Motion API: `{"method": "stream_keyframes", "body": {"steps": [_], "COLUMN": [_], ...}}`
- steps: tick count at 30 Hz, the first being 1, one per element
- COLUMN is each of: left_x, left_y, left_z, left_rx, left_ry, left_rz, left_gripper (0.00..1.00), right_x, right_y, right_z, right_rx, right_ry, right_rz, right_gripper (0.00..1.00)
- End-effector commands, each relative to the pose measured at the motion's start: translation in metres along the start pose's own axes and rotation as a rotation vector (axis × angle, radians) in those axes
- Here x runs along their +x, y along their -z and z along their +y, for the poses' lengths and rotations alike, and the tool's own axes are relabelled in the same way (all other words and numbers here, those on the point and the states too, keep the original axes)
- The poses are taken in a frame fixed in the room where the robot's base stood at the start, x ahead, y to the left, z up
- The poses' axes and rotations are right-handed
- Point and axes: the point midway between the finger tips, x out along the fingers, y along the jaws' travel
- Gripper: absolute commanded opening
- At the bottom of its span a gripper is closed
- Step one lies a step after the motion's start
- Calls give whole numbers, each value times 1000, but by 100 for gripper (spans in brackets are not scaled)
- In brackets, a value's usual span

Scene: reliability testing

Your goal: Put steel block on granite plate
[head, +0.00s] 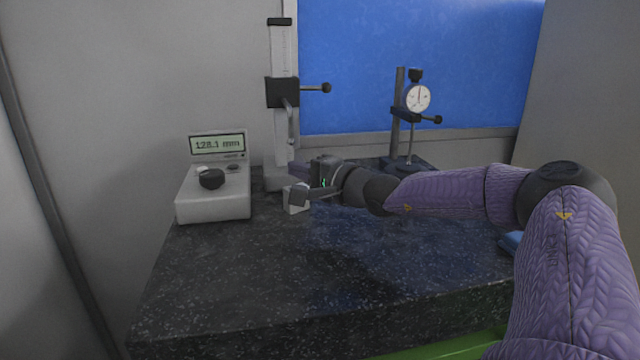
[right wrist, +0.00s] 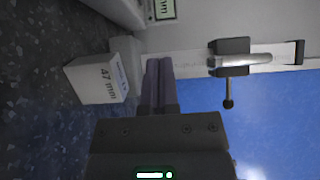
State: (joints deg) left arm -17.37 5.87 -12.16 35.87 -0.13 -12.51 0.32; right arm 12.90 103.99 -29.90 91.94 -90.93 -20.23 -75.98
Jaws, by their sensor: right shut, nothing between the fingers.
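The steel block (right wrist: 97,84) is a light box marked "47 mm" in the right wrist view. It stands on the dark speckled granite plate (head: 250,270), close to the foot of the height gauge. In the head view the block (head: 297,208) is partly hidden by my right gripper (head: 299,192). My right gripper's fingers (right wrist: 160,84) are shut together with nothing between them. They are beside the block, which lies to their left in the right wrist view. My left gripper is not in view.
A height gauge (head: 283,55) rises behind the block. A grey readout box (head: 213,195) showing "128.1 mm" stands at the left. A dial indicator stand (head: 398,120) is at the back right. A blue object (head: 511,242) lies at the right edge. The plate's front is clear.

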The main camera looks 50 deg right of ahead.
Motion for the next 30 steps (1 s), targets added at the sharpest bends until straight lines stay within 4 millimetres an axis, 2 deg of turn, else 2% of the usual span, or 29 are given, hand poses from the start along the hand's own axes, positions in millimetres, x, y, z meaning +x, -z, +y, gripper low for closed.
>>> {"method": "stream_keyframes", "body": {"steps": [3, 7, 8, 12, 16, 21, 30], "left_x": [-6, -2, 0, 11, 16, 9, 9], "left_y": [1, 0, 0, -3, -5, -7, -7], "left_z": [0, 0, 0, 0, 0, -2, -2], "left_rx": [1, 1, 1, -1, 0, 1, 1], "left_ry": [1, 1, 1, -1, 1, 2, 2], "left_rz": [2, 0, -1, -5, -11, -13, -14], "left_gripper": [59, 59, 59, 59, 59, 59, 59], "right_x": [-7, -13, -14, -13, -13, -11, -11], "right_y": [27, 54, 56, 54, 54, 44, 44], "right_z": [-1, 1, 7, 37, 53, 49, 49], "right_rx": [-12, -12, -7, 1, 0, -1, 0], "right_ry": [-6, -4, -5, -1, 0, 3, 2], "right_rz": [4, 3, -2, -4, -4, -3, -2], "right_gripper": [0, 0, 0, 0, 0, 0, 0]}}
